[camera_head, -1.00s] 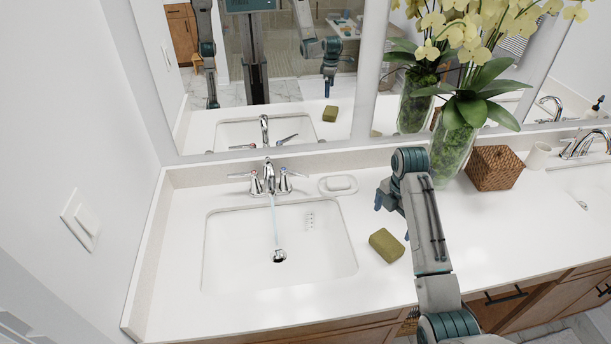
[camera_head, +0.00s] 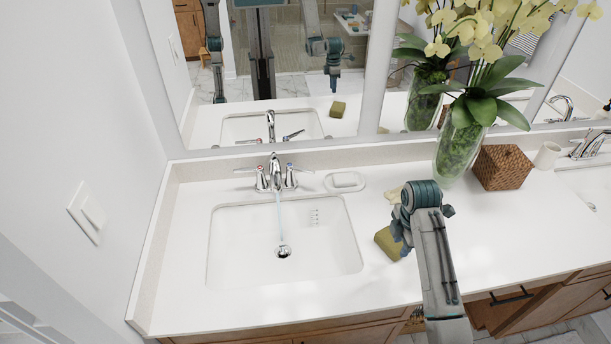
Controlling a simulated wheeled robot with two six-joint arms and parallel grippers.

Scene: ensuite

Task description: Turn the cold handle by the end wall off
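The chrome faucet (camera_head: 275,172) stands behind the left sink (camera_head: 225,245), the one by the end wall. A thin stream of water runs from its spout to the drain. Its left lever (camera_head: 249,170) has a red mark and points left. Its right lever (camera_head: 299,171), on the blue-marked cold side, points right. My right gripper (camera_head: 402,222) is over the counter right of the sink, apart from the faucet. My own wrist partly hides its fingers, so I cannot tell their opening. My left gripper shows only as a small mirror reflection.
A green sponge-like block (camera_head: 388,243) lies partly behind my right gripper, with a pale item (camera_head: 394,195) behind it. A soap dish (camera_head: 345,182) sits right of the faucet. A glass vase of orchids (camera_head: 458,150) and a woven box (camera_head: 502,167) stand farther right.

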